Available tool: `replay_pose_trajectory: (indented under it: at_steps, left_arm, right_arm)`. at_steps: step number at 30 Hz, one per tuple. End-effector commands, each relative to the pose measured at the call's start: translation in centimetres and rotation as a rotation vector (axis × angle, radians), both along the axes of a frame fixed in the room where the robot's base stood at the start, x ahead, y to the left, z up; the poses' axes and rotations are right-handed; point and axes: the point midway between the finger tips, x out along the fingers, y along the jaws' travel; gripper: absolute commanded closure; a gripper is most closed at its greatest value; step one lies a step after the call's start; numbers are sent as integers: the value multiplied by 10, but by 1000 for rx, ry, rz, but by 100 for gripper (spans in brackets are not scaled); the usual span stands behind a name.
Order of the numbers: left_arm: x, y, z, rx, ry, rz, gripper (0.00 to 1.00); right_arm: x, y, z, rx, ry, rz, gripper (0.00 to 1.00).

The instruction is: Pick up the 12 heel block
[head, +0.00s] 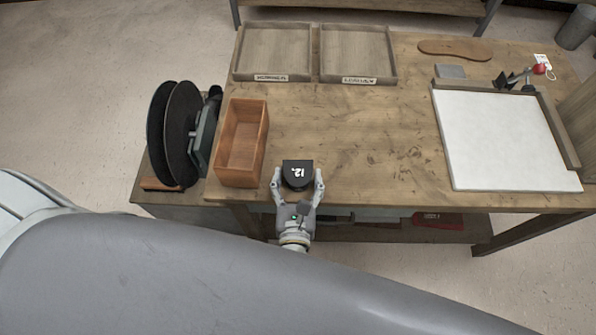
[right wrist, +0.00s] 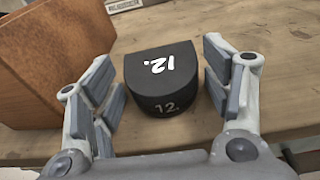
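The black heel block (head: 297,174) marked "12." sits on the wooden workbench (head: 370,130) near its front edge. It also shows in the right wrist view (right wrist: 165,75), with "12." on its top and on its rounded near side. My right gripper (head: 298,180) is open, with one finger on each side of the block. In the right wrist view (right wrist: 165,95) a gap shows between the block and each finger pad. My left gripper is not in view.
An open wooden box (head: 222,160) stands just left of the block. Two labelled wooden trays (head: 273,78) (head: 358,79) lie at the back. A white board (head: 505,140) lies at the right. Dark wheels (head: 182,130) stand at the left end. The bench middle is clear.

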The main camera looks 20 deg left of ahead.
Motion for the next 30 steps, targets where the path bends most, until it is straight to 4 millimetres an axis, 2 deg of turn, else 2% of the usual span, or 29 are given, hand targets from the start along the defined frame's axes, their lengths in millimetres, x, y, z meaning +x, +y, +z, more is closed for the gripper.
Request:
replay_pose_trajectory:
  at_steps: [1,7,15,20,25,30]
  left_arm:
    - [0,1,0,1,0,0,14]
    - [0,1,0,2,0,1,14]
    - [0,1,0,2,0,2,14]
    - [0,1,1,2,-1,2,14]
    - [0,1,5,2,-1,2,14]
    - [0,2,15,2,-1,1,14]
  right_arm:
    - [0,0,0,0,0,0,40]
    - [0,0,0,0,0,0,66]
    - [0,0,2,0,-1,0,66]
    - [0,0,9,2,-1,-1,66]
    - [0,0,33,7,-1,-4,66]
    - [-18,-19,63,4,1,-2,66]
